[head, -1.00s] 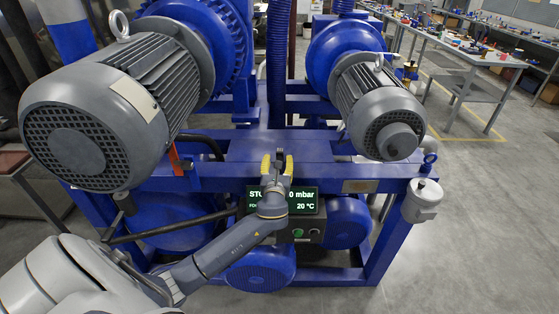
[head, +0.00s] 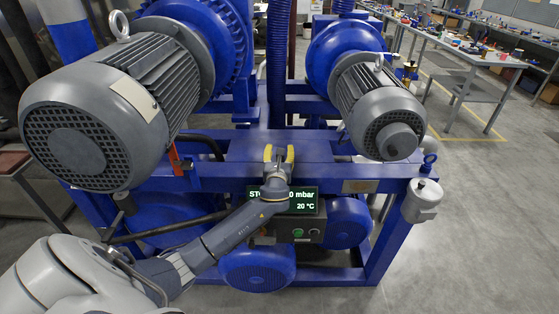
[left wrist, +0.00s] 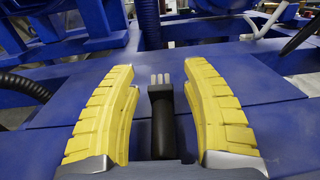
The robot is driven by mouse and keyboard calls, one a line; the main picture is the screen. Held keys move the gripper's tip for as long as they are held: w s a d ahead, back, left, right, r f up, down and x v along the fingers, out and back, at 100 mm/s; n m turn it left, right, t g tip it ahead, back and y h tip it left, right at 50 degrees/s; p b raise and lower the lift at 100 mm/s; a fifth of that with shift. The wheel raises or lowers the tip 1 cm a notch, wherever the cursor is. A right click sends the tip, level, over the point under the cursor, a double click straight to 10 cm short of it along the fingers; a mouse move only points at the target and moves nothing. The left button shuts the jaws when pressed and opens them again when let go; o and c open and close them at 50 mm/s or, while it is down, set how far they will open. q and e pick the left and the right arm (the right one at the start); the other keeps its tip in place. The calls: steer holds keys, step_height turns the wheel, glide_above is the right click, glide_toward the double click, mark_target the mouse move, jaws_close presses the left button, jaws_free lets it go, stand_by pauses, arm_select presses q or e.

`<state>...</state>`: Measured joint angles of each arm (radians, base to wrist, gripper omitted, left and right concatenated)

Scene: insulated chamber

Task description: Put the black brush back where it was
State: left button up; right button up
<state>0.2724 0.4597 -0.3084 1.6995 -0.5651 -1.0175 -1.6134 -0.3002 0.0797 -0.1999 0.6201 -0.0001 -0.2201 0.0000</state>
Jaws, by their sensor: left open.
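My left gripper (head: 279,153) has yellow fingers and is over the blue frame between the two motors. In the left wrist view its fingers (left wrist: 163,105) are spread apart. The black brush (left wrist: 163,120) lies between them, with a black handle and pale bristle tufts at its far end. Gaps show between the brush and both fingers. The near end of the handle is hidden by the gripper's base. In the head view a small dark shape shows between the fingers, too small to make out. My right gripper is in neither view.
A large grey motor (head: 95,115) stands left of the gripper and a smaller one (head: 380,110) right of it. A blue corrugated hose (head: 277,65) rises behind. A display panel (head: 300,200) sits below. The blue frame top (head: 310,150) beside the gripper is clear.

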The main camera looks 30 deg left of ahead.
arm_select(q)
jaws_close()
steer(key=shift+r, duration=0.1)
stand_by(0.5)
